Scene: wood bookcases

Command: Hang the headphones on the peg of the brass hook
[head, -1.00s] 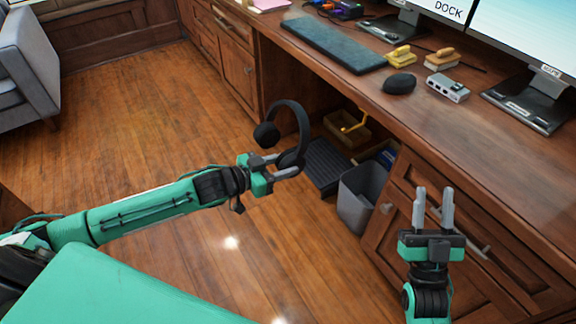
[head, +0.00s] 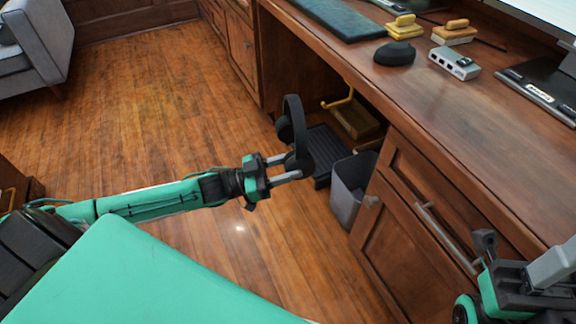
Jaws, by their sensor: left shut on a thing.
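The black headphones (head: 293,122) are held at one ear cup in my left gripper (head: 290,167), with the band standing up above the fingers. They are in the air in front of the desk's knee space. The brass hook (head: 341,99) shows under the desk top, to the right of and a little above the headphones, clearly apart from them. Its far mounting is hidden in the shade. My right gripper (head: 552,263) is at the lower right, partly cut off by the frame edge, and its finger opening cannot be made out.
The wooden desk (head: 470,130) has its edge just above the hook. A grey bin (head: 350,185) and a dark slatted footrest (head: 322,150) stand below. A cabinet door (head: 375,235) closes off the right. Open floor (head: 160,120) lies left.

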